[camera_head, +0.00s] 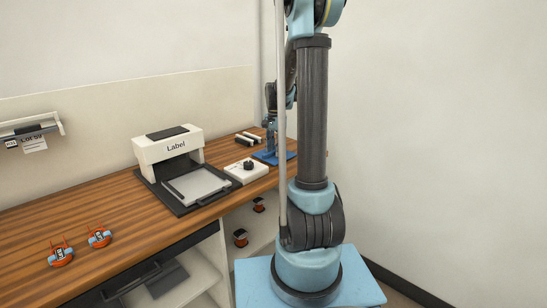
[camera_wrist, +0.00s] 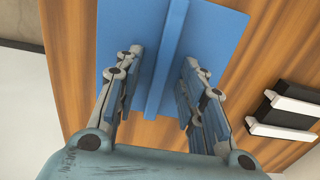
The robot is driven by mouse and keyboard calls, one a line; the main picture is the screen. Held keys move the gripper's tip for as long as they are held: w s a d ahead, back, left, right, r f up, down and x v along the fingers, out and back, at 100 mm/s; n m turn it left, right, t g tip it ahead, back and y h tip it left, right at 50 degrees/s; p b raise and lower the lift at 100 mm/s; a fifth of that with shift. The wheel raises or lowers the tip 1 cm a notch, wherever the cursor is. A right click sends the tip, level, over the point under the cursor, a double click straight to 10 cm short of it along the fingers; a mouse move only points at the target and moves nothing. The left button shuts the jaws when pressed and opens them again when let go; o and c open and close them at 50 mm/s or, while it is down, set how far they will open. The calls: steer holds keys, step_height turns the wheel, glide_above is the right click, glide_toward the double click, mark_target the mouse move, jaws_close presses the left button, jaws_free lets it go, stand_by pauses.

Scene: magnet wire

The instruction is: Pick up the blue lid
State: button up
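The blue lid (camera_head: 286,156) lies flat on the wooden bench, near its far right end. In the wrist view the lid (camera_wrist: 215,32) is a flat blue plate with a raised straight rib (camera_wrist: 166,60) along its middle. My gripper (camera_wrist: 163,65) is open, with one finger on each side of the rib and a gap to it on both sides. In the head view my gripper (camera_head: 271,145) points down over the lid, partly hidden by my arm. I cannot tell whether the fingertips touch the plate.
Black-and-white blocks (camera_head: 248,138) lie left of the lid and also show in the wrist view (camera_wrist: 285,115). A white box with a black knob (camera_head: 240,173), a label printer (camera_head: 168,148) and orange spools (camera_head: 100,237) stand farther left. The wall is close behind.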

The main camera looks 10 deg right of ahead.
jaws_close()
stand_by(0.3)
